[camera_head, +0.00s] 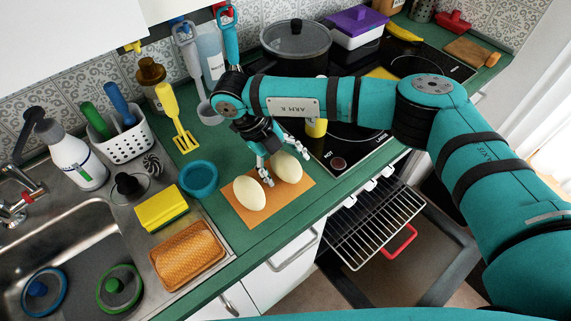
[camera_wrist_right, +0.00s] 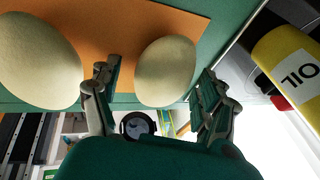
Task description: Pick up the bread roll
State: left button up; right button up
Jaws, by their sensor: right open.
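Two pale cream, smooth oval rolls, taken to be the bread rolls, lie on an orange board (camera_head: 243,215). The left roll (camera_head: 249,194) and the right roll (camera_head: 286,167) also show in the right wrist view, one at the left (camera_wrist_right: 38,60) and one in the middle (camera_wrist_right: 165,72). My right gripper (camera_head: 284,162) is open over the board. In the wrist view its fingers (camera_wrist_right: 160,85) stand on either side of the middle roll; contact cannot be told. The left finger is between the two rolls. My left gripper is not in view.
A blue bowl (camera_head: 199,179), yellow sponge (camera_head: 161,208) and tan tray (camera_head: 187,256) stand left of the board, beside the sink. The hob and pot (camera_head: 296,42) are behind and right. A yellow bottle (camera_wrist_right: 295,65) is right of the gripper. The oven (camera_head: 385,225) is open below.

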aim_at(288, 162)
jog(key=shift+c, duration=1)
jog(key=c, duration=0.9)
jog(key=shift+c, duration=0.7)
jog(key=shift+r+b, duration=0.35)
jog(key=shift+r, duration=0.25)
notch_tip(288, 162, up, 2)
jog(key=shift+r+b, duration=0.15)
jog(key=shift+b, duration=0.5)
pick_arm(q)
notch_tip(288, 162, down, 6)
jog(key=b, duration=0.3)
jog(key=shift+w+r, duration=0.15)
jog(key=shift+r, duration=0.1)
pick_arm(e)
jog(key=s, duration=0.5)
jog(key=s+r, duration=0.1)
jog(key=s, duration=0.4)
jog(key=s+a, duration=0.1)
jog(key=s, duration=0.5)
jog(key=shift+r, duration=0.3)
